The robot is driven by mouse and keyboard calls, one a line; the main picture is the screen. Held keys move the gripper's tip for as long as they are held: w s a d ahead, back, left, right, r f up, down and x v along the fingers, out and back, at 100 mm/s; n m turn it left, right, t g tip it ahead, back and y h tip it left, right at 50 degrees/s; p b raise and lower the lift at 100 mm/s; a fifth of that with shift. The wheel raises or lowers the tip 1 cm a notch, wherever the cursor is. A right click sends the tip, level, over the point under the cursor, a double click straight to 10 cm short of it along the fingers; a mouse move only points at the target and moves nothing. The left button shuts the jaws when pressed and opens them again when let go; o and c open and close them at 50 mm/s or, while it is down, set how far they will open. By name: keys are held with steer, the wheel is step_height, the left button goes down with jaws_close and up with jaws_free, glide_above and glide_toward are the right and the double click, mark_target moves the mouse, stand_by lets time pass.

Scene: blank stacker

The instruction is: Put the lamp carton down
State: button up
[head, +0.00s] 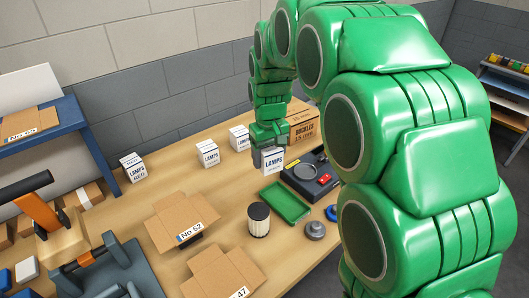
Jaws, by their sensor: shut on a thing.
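My gripper (270,147) is shut on a white lamp carton (273,162) printed "LAMPS". The carton hangs upright beneath it, at the far right of the wooden table (180,180). In the picture it overlaps the left edge of a black device (318,188); I cannot tell whether its base touches anything. Three similar white cartons stand on the table: one at the left (132,168), one in the middle (208,155) and one farther right (239,139).
A green tray (284,212), a ribbed cylinder (259,221) and a grey knob-like part (315,230) lie nearer. Open flat cardboard blanks, No 52 (178,220) and 47 (225,275), lie in front. A "BUCKLES" box (303,127) stands behind. Bare table lies between the left and middle cartons.

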steer(key=shift+s+d+r, duration=0.1)
steer(key=shift+s, duration=0.15)
steer(key=s+a, duration=0.5)
steer(key=a, duration=0.4)
steer(key=s+a+n, duration=0.1)
steer(key=s+a, duration=0.5)
steer(key=a, duration=0.2)
steer(key=s+a+n, duration=0.1)
steer(key=s+a, duration=0.5)
steer(key=a, duration=0.3)
steer(key=shift+s+a+r, duration=0.1)
steer(key=shift+a+r, duration=0.05)
steer(key=shift+a, duration=0.15)
steer(key=w+a+f, duration=0.9)
steer(key=a, duration=0.1)
steer(key=shift+a+f, duration=0.1)
steer(key=shift+f, duration=0.1)
steer(key=shift+w+a+f, duration=0.15)
steer(key=shift+a+f, duration=0.05)
steer(key=shift+f, duration=1.6)
steer(key=shift+f, duration=0.15)
